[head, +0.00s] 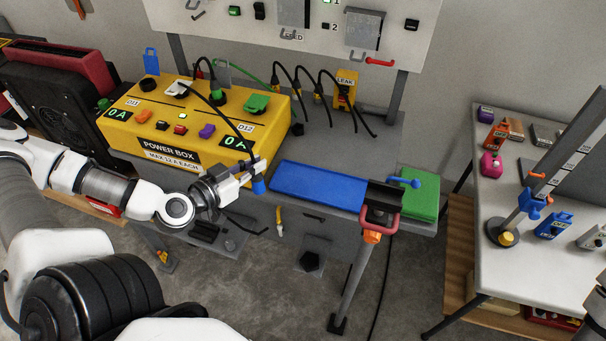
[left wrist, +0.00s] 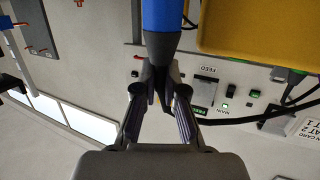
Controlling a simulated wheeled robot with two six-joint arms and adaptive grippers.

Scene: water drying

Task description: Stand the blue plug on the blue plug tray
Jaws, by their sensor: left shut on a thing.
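The blue plug (head: 258,187) is held by my left gripper (head: 252,173), just left of the blue plug tray. In the left wrist view its blue body (left wrist: 162,14) comes in at the top, and the fingers (left wrist: 160,82) are shut on its dark narrow end. In the head view the blue body points downward, near the front edge of the bench. The blue plug tray (head: 318,185) is a flat blue slab on the grey bench, and its top is mostly bare. My right gripper is not in view.
The yellow power box (head: 190,122) with cables stands behind and left of my left gripper. A side table (head: 510,205) stands at right.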

